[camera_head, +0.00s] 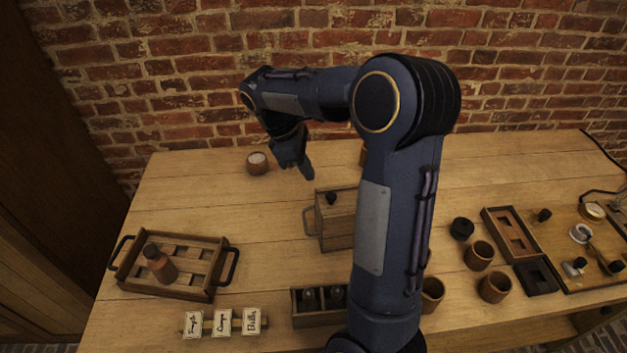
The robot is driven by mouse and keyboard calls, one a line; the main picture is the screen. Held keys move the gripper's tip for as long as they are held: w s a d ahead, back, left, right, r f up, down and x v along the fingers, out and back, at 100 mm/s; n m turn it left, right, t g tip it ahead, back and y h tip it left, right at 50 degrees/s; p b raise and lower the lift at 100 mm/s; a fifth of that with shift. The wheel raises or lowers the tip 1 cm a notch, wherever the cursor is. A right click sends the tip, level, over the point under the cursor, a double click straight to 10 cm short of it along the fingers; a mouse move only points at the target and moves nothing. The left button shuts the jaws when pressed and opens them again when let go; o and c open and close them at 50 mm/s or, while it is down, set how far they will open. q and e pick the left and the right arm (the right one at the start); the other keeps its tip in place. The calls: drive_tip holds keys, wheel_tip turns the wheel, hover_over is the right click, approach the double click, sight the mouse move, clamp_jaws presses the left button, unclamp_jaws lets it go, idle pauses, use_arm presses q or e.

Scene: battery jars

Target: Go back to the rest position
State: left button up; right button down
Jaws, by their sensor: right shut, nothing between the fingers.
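My right arm rises from the bottom of the head view, bends at the elbow and reaches left over the table. My right gripper (308,172) is shut and empty, pointing down above the back of the wooden table (200,195). In the picture it lies between a small cup with white contents (257,163) and a wooden box with a dark knob (336,218). My left gripper is not in view.
A wooden tray with black handles (209,289) holds a brown bottle (158,262) at the left. Lettered cards (222,322) and a bottle rack (312,319) stand in front. Several cups (479,255) and a tool board (585,285) are at the right. A brick wall (190,80) closes the back.

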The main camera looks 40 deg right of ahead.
drive_tip(key=s+a+r+m+t+y, duration=0.1)
drive_tip(key=s+a+m+t+y, duration=0.5)
drive_tip(key=s+a, duration=1.1)
drive_tip(key=m+t, duration=0.3)
drive_tip(key=m, duration=0.1)
drive_tip(key=shift+s+a+r+y, duration=0.15)
drive_tip(key=shift+s+a+y, duration=0.15)
drive_tip(key=shift+y, duration=0.1)
